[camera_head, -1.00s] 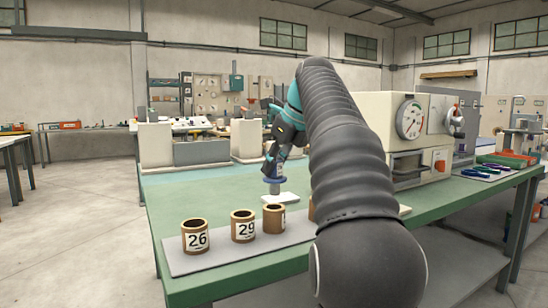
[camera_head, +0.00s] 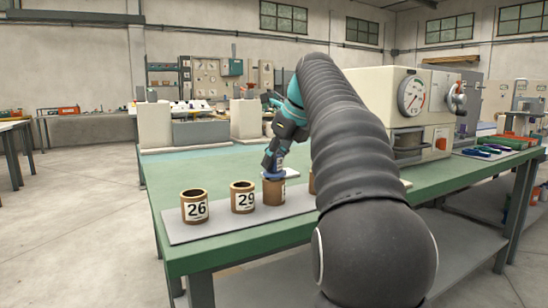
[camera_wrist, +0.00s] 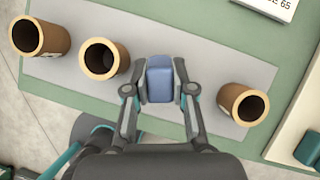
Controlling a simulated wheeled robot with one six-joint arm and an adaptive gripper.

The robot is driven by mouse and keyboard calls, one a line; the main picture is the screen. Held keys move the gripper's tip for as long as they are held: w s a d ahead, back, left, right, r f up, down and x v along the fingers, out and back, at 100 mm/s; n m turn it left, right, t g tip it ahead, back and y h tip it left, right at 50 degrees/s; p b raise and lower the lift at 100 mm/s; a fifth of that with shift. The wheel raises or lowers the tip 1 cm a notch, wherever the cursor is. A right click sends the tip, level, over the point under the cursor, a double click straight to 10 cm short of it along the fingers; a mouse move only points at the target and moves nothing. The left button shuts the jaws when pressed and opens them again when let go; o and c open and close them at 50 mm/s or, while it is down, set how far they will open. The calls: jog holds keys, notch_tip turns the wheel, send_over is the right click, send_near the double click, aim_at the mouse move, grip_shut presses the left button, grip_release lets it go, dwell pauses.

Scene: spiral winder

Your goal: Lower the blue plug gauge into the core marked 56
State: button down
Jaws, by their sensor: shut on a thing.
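My gripper (camera_head: 274,157) is shut on the blue plug gauge (camera_head: 273,175). The wrist view shows the blue gauge (camera_wrist: 160,78) between the two fingers (camera_wrist: 160,92). In the head view the gauge's blue flange is at the mouth of a brown core (camera_head: 274,193), third from the left on the grey strip. How deep the gauge sits in it cannot be seen. No number is legible on this core, and it is hidden under the gauge in the wrist view. Cores marked 26 (camera_head: 195,209) and 29 (camera_head: 242,199) stand upright to its left.
Another core (camera_head: 312,184) is mostly hidden behind my arm; the wrist view shows a core (camera_wrist: 236,97) on the right. The grey strip (camera_head: 222,230) lies on the green bench (camera_head: 228,254). A cream machine with a dial (camera_head: 411,96) stands at the right.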

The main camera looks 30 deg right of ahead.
jog(key=shift+f, duration=0.35)
jog(key=c, duration=0.9)
grip_release()
jog(key=v, duration=1.1)
jog(key=shift+s+r, duration=0.25)
jog(key=shift+r, duration=0.1)
jog(key=shift+d, duration=0.1)
